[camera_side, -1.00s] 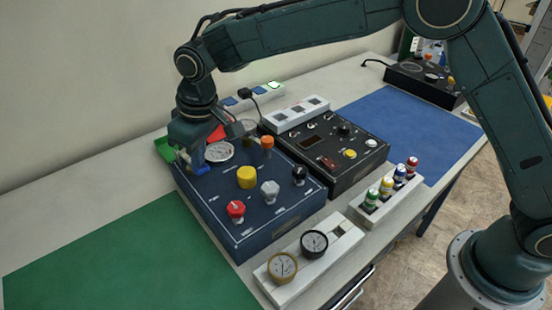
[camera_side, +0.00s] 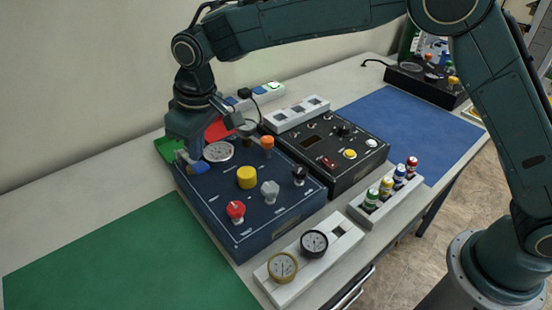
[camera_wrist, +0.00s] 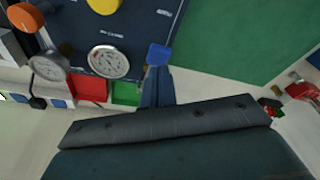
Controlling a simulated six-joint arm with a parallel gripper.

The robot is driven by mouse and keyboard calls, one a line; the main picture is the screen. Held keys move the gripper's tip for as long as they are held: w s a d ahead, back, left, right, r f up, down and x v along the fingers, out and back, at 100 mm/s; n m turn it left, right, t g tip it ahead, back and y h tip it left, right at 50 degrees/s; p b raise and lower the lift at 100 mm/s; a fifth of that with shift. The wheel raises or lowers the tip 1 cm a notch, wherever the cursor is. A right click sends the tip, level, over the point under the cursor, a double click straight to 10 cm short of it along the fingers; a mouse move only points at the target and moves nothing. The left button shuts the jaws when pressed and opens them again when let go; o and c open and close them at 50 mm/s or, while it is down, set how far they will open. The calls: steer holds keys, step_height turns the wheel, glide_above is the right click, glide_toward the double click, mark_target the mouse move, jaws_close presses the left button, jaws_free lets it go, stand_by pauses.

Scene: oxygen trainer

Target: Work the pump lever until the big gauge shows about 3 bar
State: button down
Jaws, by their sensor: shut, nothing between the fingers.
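The dark blue pump panel (camera_side: 225,208) stands on the table. Its big round gauge (camera_side: 219,151) has a white face; it also shows in the wrist view (camera_wrist: 108,62), where the reading is too small to tell. The pump lever's blue handle (camera_wrist: 158,54) is at the panel's edge beside the big gauge; in the side view it is partly hidden by my gripper. My gripper (camera_wrist: 156,75) is shut and empty, its fingertips close to the blue handle. I cannot tell whether they touch it.
A yellow knob (camera_side: 247,177), red knob (camera_side: 236,209), grey knob (camera_side: 270,190) and orange knob (camera_side: 267,142) stand up from the panel. A smaller gauge (camera_wrist: 48,67) is beside the big one. Green (camera_wrist: 126,93) and red (camera_wrist: 88,87) trays lie behind. The green mat (camera_side: 120,262) is clear.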

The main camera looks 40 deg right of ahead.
steer(key=shift+r, duration=2.8)
steer(key=s+d+r+m+t, duration=0.1)
steer(key=s+d+r, duration=0.45)
steer(key=d, duration=0.45)
steer(key=s+d+r+m+t, duration=0.1)
steer(key=s+d+r+m, duration=0.1)
steer(key=s+d+r, duration=0.6)
steer(key=s+d+f+m, duration=0.1)
steer(key=s+d+f, duration=0.1)
steer(key=s+d, duration=0.2)
steer(key=s+d+f+m+t, duration=0.1)
steer(key=s+d+f, duration=0.2)
steer(key=s, duration=0.5)
steer(key=s+d+f+m+h, duration=0.1)
steer(key=s+d+f, duration=0.2)
steer(key=s+d, duration=0.2)
steer(key=shift+s+d+f+t, duration=0.2)
steer(key=shift+s+d+t, duration=0.15)
steer(key=shift+s, duration=0.6)
